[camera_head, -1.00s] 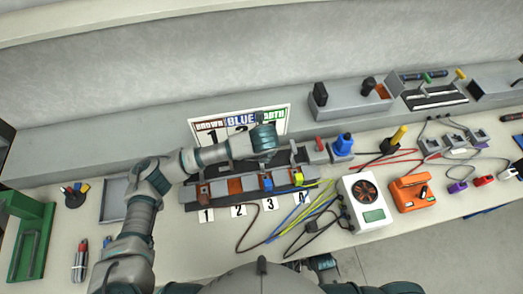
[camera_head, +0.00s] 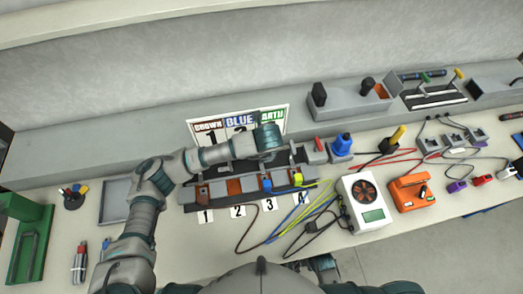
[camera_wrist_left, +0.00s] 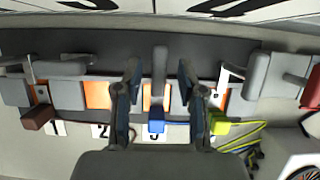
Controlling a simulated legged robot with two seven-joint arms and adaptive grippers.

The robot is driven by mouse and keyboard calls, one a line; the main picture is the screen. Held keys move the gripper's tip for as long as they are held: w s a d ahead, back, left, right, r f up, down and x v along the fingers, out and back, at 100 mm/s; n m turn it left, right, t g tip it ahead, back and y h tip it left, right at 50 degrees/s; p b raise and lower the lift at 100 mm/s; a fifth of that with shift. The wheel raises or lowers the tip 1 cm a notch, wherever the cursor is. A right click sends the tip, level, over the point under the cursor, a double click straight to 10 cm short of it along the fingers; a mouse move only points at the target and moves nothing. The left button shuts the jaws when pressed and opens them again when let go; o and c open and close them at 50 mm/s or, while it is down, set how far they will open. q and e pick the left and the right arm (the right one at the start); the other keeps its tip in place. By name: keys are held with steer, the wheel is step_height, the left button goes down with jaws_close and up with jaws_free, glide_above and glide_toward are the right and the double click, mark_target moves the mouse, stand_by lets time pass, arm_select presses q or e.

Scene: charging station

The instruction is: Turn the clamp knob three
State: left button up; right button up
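A row of clamps (camera_head: 218,190) sits on the bench behind labels 1 to 4, with brown, blue and yellow-green wire ends at some of them. The clamp three knob, a narrow grey upright piece (camera_wrist_left: 158,72), shows in the left wrist view above the blue wire end (camera_wrist_left: 157,126) by label 3. My left gripper (camera_wrist_left: 160,105) is open, its two fingers spread on either side of this knob. Contact cannot be told. In the head view, my left wrist hides the fingers and most of the knob.
A sign with coloured headings (camera_head: 238,122) stands behind the clamps. The white fan device (camera_head: 366,201), orange device (camera_head: 411,192) and loose wires (camera_head: 300,215) lie to the right. A grey tray (camera_head: 115,198) and green frame (camera_head: 30,245) are on the left.

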arm_select(q)
steer(key=shift+s, duration=0.1)
steer(key=v, duration=1.1)
steer(key=shift+r, duration=0.35)
steer(key=shift+s+d+f, duration=0.1)
steer(key=shift+s, duration=0.05)
